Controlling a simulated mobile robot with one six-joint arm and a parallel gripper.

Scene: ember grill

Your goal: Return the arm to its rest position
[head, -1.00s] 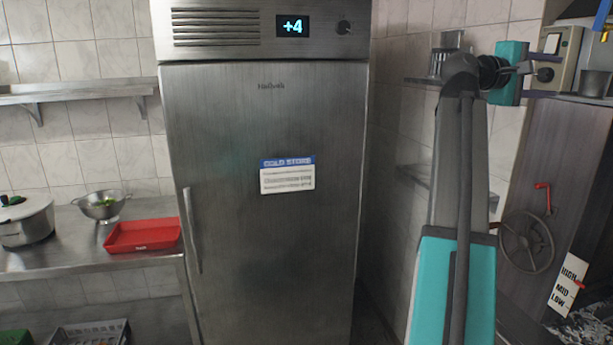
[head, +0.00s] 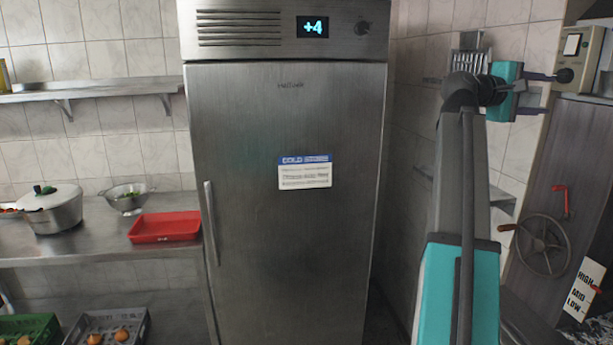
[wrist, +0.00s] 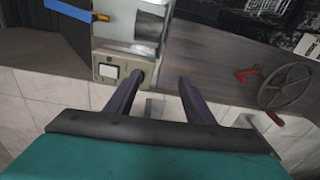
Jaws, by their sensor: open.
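My arm rises at the right of the head view, with teal and grey links bent at a dark upper joint. My gripper (head: 562,78) points right from its teal hand, close to a beige switch box (head: 575,50) in the picture. The wrist view shows my gripper (wrist: 160,82) with its two dark fingers apart and nothing held between them. The switch box (wrist: 115,70) appears beyond the left finger there. I cannot tell whether a finger touches it.
A steel fridge (head: 285,230) stands in the middle. Left of it, a counter (head: 95,240) bears a pot (head: 55,212), a colander (head: 127,200) and a red tray (head: 165,227). A handwheel (head: 543,247) with a red handle and a level sign (head: 585,288) are at right.

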